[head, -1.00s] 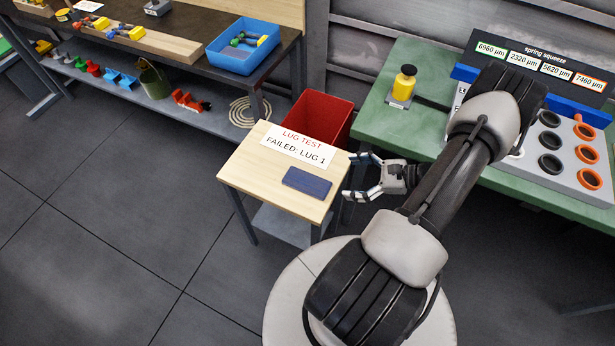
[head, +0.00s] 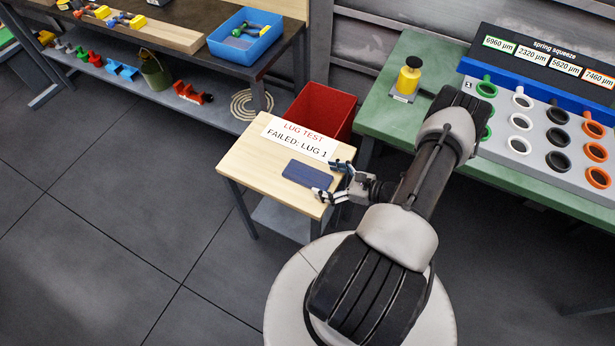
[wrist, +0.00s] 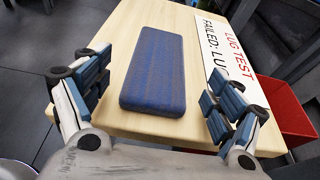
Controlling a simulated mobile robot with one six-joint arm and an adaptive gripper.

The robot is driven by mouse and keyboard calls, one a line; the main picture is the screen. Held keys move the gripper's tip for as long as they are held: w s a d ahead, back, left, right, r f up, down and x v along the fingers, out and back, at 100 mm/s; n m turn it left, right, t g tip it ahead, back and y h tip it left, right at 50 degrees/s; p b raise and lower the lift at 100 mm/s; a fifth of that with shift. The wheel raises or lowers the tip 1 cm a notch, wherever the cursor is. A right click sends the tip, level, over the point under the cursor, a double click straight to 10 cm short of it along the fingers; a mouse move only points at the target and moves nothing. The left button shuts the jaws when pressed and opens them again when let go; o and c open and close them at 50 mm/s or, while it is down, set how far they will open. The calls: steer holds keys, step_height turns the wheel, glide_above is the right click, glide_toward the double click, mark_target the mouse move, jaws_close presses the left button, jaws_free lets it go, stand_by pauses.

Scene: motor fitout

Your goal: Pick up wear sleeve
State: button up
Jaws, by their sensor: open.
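I cannot tell for sure which thing is the wear sleeve. Coloured rings in green, white, black and orange (head: 596,151) sit in rows on the grey panel (head: 535,150) at the right. A flat dark blue block (head: 307,178) lies on the small wooden table (head: 250,160); it also shows in the wrist view (wrist: 154,75). My gripper (head: 332,180) is open and empty at the right end of this block. In the wrist view its fingers (wrist: 158,85) stand apart on either side of the block's near end, with gaps, not touching it.
A sign reading "LUG TEST FAILED: LUG 1" (head: 300,138) lies beside the block. A red bin (head: 325,110) stands behind the table. A yellow device (head: 409,76) stands on the green bench (head: 385,117). A blue tray (head: 246,37) sits on the far workbench.

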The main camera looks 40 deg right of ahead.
mark_target(310, 176)
steer(key=shift+b+x, duration=0.65)
steer(key=shift+x, duration=2.05)
steer(key=shift+o, duration=0.3)
steer(key=c, duration=1.2)
